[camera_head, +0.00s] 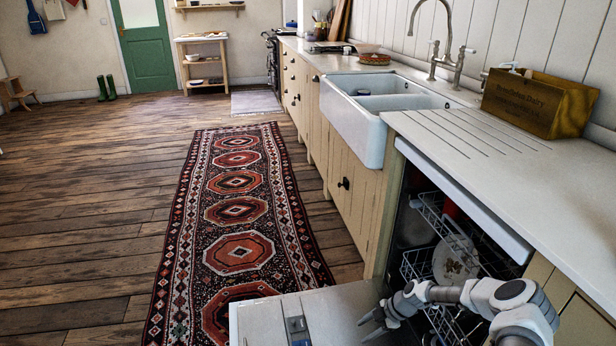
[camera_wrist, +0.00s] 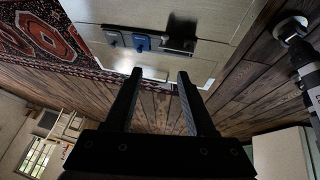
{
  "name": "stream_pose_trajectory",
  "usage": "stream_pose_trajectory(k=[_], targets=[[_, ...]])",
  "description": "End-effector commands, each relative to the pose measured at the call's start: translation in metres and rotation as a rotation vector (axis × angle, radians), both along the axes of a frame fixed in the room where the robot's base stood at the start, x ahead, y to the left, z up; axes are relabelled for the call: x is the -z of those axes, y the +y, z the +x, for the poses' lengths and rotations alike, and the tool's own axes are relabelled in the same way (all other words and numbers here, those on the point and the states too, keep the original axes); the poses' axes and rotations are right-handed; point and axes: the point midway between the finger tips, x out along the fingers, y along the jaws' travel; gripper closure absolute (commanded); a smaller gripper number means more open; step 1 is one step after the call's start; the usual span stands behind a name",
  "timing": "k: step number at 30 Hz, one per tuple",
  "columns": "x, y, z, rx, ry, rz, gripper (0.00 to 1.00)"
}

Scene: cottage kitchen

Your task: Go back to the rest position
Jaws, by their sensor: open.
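My gripper (camera_head: 374,322) is over the lowered dishwasher door (camera_head: 262,318), in front of the open dishwasher, with my arm reaching in from the lower right. In the wrist view my gripper (camera_wrist: 160,75) shows two black fingers spread apart with nothing between them. Past the fingertips is the dishwasher door (camera_wrist: 205,18), its inner face carrying the detergent compartment (camera_wrist: 140,42). No object is held.
The dishwasher rack (camera_head: 428,212) holds a patterned plate (camera_head: 455,260). The worktop (camera_head: 520,185) carries a wooden box (camera_head: 538,103) beside the white sink (camera_head: 365,125). A runner rug (camera_head: 240,215) lies on the wooden floor (camera_head: 90,225), which is clear to the left.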

Motion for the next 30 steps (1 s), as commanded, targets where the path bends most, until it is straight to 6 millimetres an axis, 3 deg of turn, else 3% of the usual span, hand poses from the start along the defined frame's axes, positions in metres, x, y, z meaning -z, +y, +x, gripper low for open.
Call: stream_pose_trajectory(k=[1,14,23,30], targets=[[-0.020,-0.001,0.005,-0.002,0.010,-0.026,0.45],[-0.155,-0.002,0.011,0.126,0.128,-0.218,0.45],[-0.249,0.001,-0.004,0.291,0.169,-0.348,0.45],[-0.321,0.006,-0.027,0.466,0.174,-0.427,0.45]])
